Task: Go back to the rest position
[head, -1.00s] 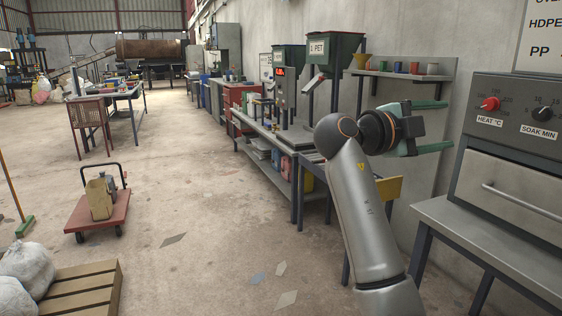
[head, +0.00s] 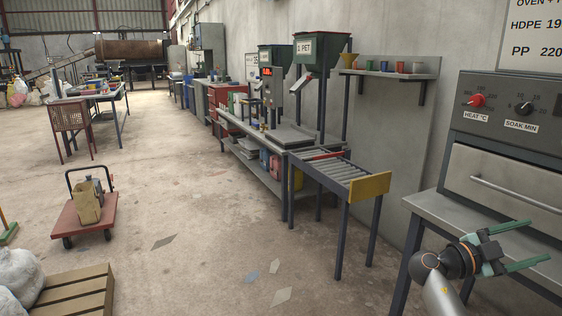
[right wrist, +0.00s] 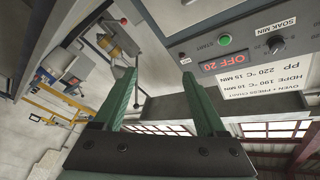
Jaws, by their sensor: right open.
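My right gripper (head: 522,247) is at the lower right of the head view, in front of the oven's stand. Its two green fingers are apart with nothing between them. In the right wrist view the fingers (right wrist: 162,100) also stand apart and empty, with the oven's control panel (right wrist: 215,55) beyond them. My left gripper is in neither view.
The oven (head: 510,150) stands on a grey table (head: 465,228) at the right, close to my right gripper. A roller conveyor (head: 335,172) joins the workbench (head: 250,135). A red cart (head: 85,215) and a pallet (head: 75,295) are at left.

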